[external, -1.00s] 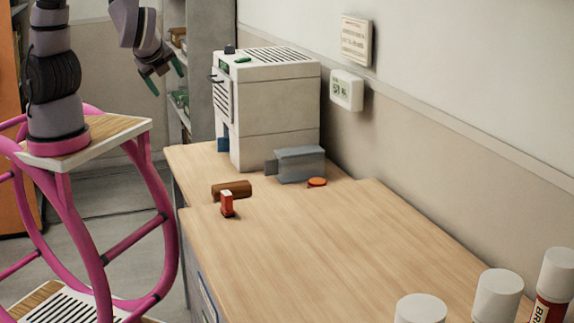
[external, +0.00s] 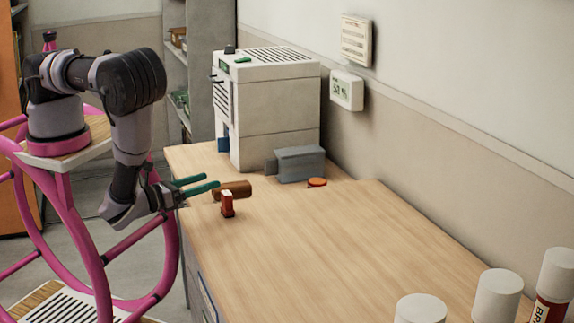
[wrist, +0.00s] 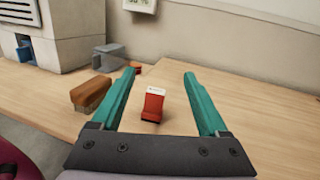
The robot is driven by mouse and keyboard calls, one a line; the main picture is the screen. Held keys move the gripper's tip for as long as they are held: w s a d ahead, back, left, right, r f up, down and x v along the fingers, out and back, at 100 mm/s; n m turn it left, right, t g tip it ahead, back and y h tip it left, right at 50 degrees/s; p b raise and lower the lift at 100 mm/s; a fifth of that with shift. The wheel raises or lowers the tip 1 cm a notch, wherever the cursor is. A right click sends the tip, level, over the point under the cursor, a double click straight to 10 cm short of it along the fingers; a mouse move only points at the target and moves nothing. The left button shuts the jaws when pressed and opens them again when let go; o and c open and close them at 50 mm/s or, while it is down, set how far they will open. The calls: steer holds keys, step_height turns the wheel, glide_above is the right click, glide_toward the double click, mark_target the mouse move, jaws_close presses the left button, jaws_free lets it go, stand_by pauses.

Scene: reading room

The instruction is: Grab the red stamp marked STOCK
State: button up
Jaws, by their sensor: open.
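A small red stamp (external: 227,204) with a pale top stands upright near the left edge of the wooden desk. In the wrist view the red stamp (wrist: 153,105) shows between and ahead of the two teal fingers. Any marking on it is too small to read. My gripper (external: 200,184) is open and empty, at the desk's left edge, just left of the stamp and apart from it. In the wrist view my gripper (wrist: 160,77) has its fingers spread wide.
A brown wooden block or brush (external: 235,190) lies just behind the stamp. A grey metal object (external: 300,164) and an orange-red disc (external: 317,183) sit farther back by a white machine (external: 275,105). White-capped tubes (external: 497,296) stand front right. The desk's middle is clear.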

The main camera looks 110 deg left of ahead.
mark_target(223, 195)
steer(key=f+m, duration=0.1)
steer(key=f+t+h, duration=0.1)
steer(key=f, duration=0.1)
steer(key=s+f+m+t+h, duration=0.1)
steer(key=shift+d+f+m, duration=0.25)
steer(key=shift+f+m, duration=0.05)
steer(key=shift+f, duration=0.05)
steer(key=x, duration=0.5)
steer(key=shift+a+f, duration=0.1)
steer(key=shift+x, duration=2.7)
jaws_close()
